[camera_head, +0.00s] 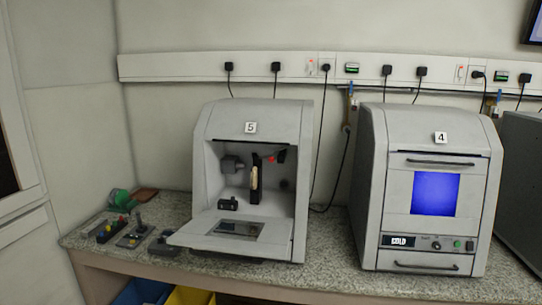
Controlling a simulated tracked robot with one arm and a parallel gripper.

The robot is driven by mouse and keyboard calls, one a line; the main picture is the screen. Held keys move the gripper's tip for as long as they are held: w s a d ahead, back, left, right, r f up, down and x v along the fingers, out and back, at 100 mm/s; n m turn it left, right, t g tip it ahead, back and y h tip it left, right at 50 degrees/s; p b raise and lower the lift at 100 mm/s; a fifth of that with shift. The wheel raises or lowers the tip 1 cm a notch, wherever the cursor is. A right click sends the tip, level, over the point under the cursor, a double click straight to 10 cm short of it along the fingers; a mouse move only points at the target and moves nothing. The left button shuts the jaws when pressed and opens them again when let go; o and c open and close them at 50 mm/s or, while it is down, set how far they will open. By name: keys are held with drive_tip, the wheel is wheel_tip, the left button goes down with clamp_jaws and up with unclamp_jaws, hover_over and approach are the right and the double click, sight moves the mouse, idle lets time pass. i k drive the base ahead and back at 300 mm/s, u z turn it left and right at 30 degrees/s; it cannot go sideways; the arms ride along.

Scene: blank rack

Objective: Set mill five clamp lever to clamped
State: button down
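Mill five (251,116) is a grey box-shaped machine on the speckled bench, with a "5" label on its top. Its front door (232,233) is folded down flat, so the chamber is open. Inside, a grey spindle part (231,163) sits at the left, and a pale upright piece (254,178) stands against a dark holder. A small red part (279,155) shows at the upper right of the chamber; it may be the clamp lever, but it is too small to tell its position. My gripper is not in view.
Mill four (440,138) stands to the right with its door closed and a blue window. Loose control boxes (132,238) and a green roll (118,197) lie at the bench's left end. Blue and yellow bins (188,296) are below. Cables hang from the wall trunking (200,66).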

sight(256, 158)
drive_tip(key=u, duration=0.45)
drive_tip(key=i, duration=1.9)
drive_tip(key=z, duration=0.3)
